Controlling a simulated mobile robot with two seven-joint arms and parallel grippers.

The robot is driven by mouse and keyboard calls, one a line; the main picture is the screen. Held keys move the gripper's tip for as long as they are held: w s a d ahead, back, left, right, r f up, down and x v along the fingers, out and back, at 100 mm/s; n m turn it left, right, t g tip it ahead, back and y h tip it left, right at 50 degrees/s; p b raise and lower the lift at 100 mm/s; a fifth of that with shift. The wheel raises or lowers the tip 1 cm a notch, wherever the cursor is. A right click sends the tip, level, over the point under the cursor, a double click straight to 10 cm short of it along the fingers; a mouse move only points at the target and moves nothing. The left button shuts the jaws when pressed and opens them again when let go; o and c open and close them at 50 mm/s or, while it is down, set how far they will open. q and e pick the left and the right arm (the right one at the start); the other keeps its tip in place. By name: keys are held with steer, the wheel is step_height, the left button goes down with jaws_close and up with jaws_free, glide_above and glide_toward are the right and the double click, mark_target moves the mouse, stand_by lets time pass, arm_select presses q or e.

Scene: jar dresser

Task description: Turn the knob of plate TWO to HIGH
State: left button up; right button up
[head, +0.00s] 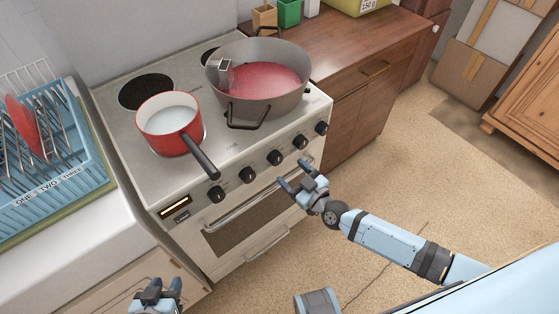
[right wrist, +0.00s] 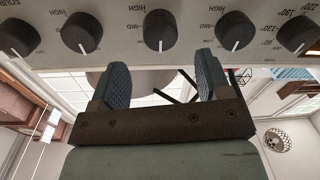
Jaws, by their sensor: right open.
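The stove front (head: 245,190) carries a row of black knobs. The knob that I take by its place in the row for plate TWO's (head: 274,158) also shows at the top middle of the right wrist view (right wrist: 160,30). Its white mark points down there, with MID and HIGH lettering beside the knobs. My right gripper (head: 292,174) is open and empty, just in front of and below the knobs. In the right wrist view its fingers (right wrist: 158,85) stand either side of that knob's line, apart from it. My left gripper (head: 162,286) is low at the left; its opening is unclear.
A red saucepan (head: 168,130) sits on the hob, its handle reaching over the front edge. A large grey pot (head: 240,105) holds red liquid. The oven handle (head: 250,200) runs below the knobs. A blue dish rack (head: 75,190) is at left; open floor is at right.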

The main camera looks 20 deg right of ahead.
mark_target(279, 161)
steer(key=x, duration=0.4)
steer(key=shift+w+a, duration=0.2)
steer(key=shift+w, duration=0.1)
steer(key=shift+w+a, duration=0.25)
steer(key=shift+w, duration=0.35)
steer(key=shift+c, duration=0.5)
steer(key=c, duration=0.8)
steer(key=shift+c, duration=0.2)
